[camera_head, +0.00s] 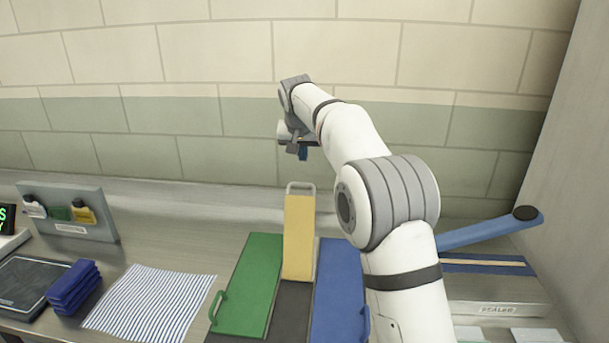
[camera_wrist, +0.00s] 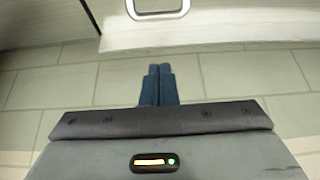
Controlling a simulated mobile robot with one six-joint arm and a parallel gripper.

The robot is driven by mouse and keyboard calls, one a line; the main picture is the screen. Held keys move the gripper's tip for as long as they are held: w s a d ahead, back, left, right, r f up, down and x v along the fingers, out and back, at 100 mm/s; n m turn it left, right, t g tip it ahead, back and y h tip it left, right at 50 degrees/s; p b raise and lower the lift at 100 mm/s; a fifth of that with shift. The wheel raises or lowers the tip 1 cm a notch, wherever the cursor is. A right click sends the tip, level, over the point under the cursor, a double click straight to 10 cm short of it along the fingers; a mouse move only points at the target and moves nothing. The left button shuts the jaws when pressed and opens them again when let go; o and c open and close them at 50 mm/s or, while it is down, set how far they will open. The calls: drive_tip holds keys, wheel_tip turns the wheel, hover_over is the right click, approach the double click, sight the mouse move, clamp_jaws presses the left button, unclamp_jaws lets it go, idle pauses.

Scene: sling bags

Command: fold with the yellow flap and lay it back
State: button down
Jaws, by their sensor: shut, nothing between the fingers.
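The yellow flap (camera_head: 299,238) is at the far end of a folding board, behind its dark centre panel (camera_head: 290,308). It extends away from the centre; I cannot tell whether it lies flat or is tilted up. Its pale loop handle (camera_head: 301,187) is at the far end. My gripper (camera_head: 303,154), with blue fingertips, is shut and empty above and beyond that handle, apart from it. In the wrist view the shut fingertips (camera_wrist: 157,84) point toward the wall, and a loop handle (camera_wrist: 158,14) shows at the top edge. No cloth shows on the visible part of the board.
The green flap (camera_head: 250,285) is left of the centre panel, the blue flap (camera_head: 340,290) right, partly behind my arm. A striped cloth (camera_head: 150,303), folded blue cloths (camera_head: 74,287) and a bottle rack (camera_head: 70,222) stand left. A sealer (camera_head: 495,290) with raised blue arm is right.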

wheel_tip(320, 180, down, 8)
drive_tip(key=w+p, duration=0.1)
drive_tip(key=p, duration=0.2)
idle(0.4)
